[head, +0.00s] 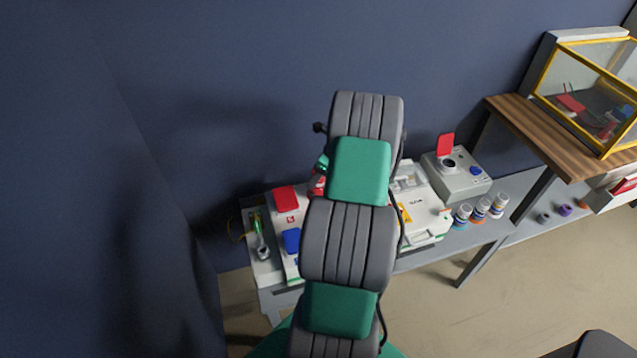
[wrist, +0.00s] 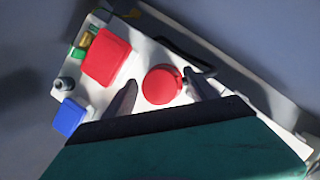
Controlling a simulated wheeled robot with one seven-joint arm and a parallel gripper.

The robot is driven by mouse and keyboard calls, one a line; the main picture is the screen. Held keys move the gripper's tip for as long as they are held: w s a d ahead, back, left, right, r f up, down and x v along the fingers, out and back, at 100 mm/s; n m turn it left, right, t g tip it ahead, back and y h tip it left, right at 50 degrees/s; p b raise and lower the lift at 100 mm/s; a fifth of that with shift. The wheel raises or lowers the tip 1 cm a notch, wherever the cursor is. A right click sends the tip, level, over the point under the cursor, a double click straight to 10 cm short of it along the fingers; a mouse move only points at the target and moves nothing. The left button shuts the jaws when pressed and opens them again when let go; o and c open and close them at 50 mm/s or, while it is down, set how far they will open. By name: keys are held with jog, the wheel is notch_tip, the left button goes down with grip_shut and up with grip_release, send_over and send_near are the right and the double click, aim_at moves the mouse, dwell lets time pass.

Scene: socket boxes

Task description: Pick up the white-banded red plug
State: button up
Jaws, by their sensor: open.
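A round red plug (wrist: 162,85) shows from above in the wrist view, standing at the white socket box (wrist: 148,58). Its white band cannot be made out from this angle. My gripper (wrist: 160,77) is open, with one dark finger on each side of the plug and a visible gap to the left finger. The right finger is close to the plug's edge; I cannot tell if they touch. In the head view a red piece (head: 317,186) shows just left of my arm, which hides most of the gripper and plug.
A red square lid (wrist: 106,55) and a blue one (wrist: 70,117) stand left of the plug. In the head view, another box with a raised red lid (head: 446,144) and several small jars (head: 480,209) stand right on the grey bench. A wall rises behind.

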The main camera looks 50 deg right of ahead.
jog(key=c, duration=1.4)
jog(key=shift+r, duration=0.1)
grip_shut()
